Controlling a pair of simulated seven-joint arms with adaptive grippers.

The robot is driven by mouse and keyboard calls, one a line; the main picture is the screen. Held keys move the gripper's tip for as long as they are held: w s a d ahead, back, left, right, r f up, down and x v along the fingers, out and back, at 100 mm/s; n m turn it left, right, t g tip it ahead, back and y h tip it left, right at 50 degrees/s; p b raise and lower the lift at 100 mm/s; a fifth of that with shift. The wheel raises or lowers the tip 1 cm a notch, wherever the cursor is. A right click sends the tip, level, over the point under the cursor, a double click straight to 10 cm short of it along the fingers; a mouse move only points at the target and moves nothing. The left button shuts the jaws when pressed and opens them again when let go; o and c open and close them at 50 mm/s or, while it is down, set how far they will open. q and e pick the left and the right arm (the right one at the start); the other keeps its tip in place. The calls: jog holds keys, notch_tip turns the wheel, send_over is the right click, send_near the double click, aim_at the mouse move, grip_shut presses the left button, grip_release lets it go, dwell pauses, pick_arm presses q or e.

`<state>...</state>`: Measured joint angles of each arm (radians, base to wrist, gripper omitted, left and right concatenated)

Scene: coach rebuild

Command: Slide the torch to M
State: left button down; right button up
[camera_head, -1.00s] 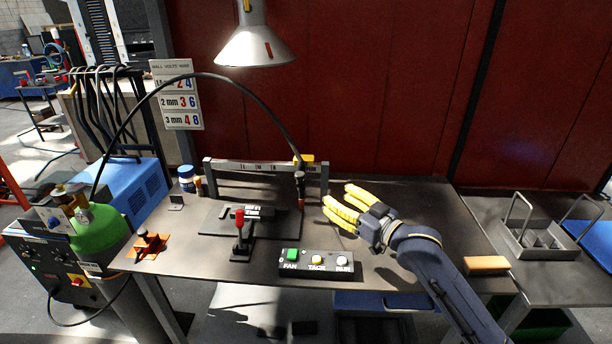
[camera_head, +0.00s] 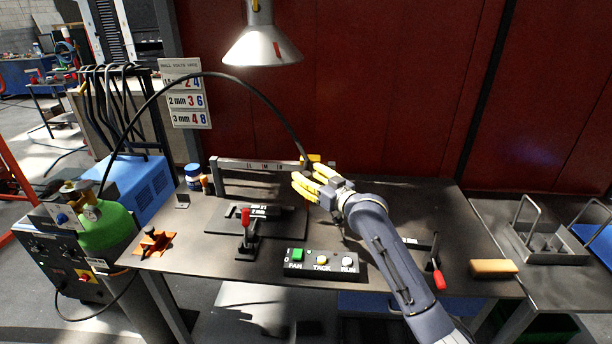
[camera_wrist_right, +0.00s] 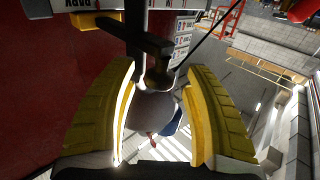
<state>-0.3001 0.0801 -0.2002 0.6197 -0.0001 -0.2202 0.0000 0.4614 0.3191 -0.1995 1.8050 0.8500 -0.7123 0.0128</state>
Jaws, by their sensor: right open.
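The welding torch hangs at the right end of the grey rail (camera_head: 240,164), where the black hose (camera_head: 280,112) comes down. My right gripper (camera_head: 306,180) has yellow fingers and stands at the torch, hiding most of it in the head view. In the right wrist view a dark torch-like body (camera_wrist_right: 150,45) lies between the two spread fingers of the gripper (camera_wrist_right: 165,95). I cannot tell whether they touch it. My left gripper is not in view.
A button box (camera_head: 322,262) stands at the bench front. A red-knobbed clamp (camera_head: 245,228) stands left of it, a red-handled lever (camera_head: 438,278) to the right. A lamp (camera_head: 262,48) hangs above. A blue-and-white pot (camera_head: 193,176) stands by the rail's left end.

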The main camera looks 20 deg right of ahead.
jog(key=shift+w+a, duration=0.2)
jog(key=shift+w, duration=0.15)
jog(key=c, duration=1)
grip_shut()
jog(key=shift+r, duration=0.1)
